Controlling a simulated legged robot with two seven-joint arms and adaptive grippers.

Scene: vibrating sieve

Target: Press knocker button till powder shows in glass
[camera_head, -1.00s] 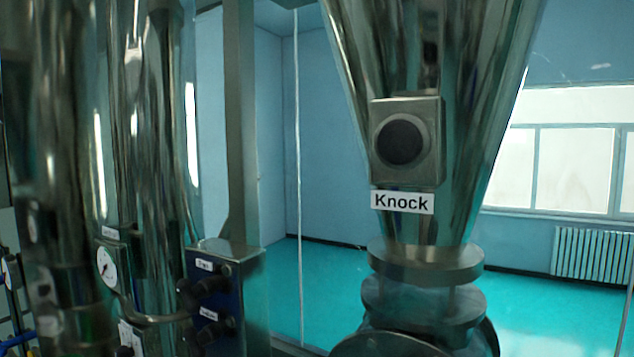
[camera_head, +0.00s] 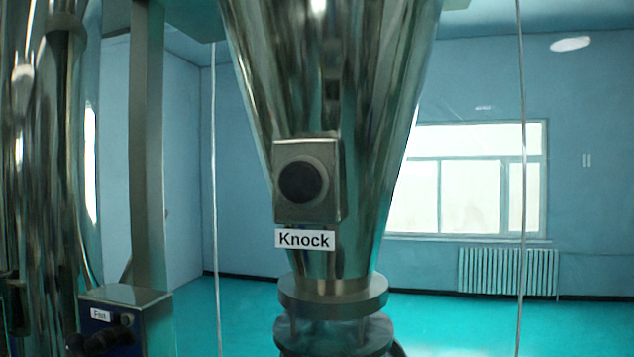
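The knocker button (camera_head: 303,182) is a round, dark button in a square metal box on the front of a shiny steel cone hopper (camera_head: 350,110). A white label reading "Knock" (camera_head: 304,240) sits just below it. Under the cone is a flange (camera_head: 333,292), with a short, partly see-through gap below it that may be the glass (camera_head: 334,315). I cannot make out powder there. Neither of my grippers shows in this view.
A blue control box (camera_head: 125,320) with black knobs stands at the lower left beside a steel post (camera_head: 147,150). Shiny steel pipes (camera_head: 45,170) fill the far left. A radiator (camera_head: 508,271) and window (camera_head: 465,180) are on the back wall. Teal floor lies open behind.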

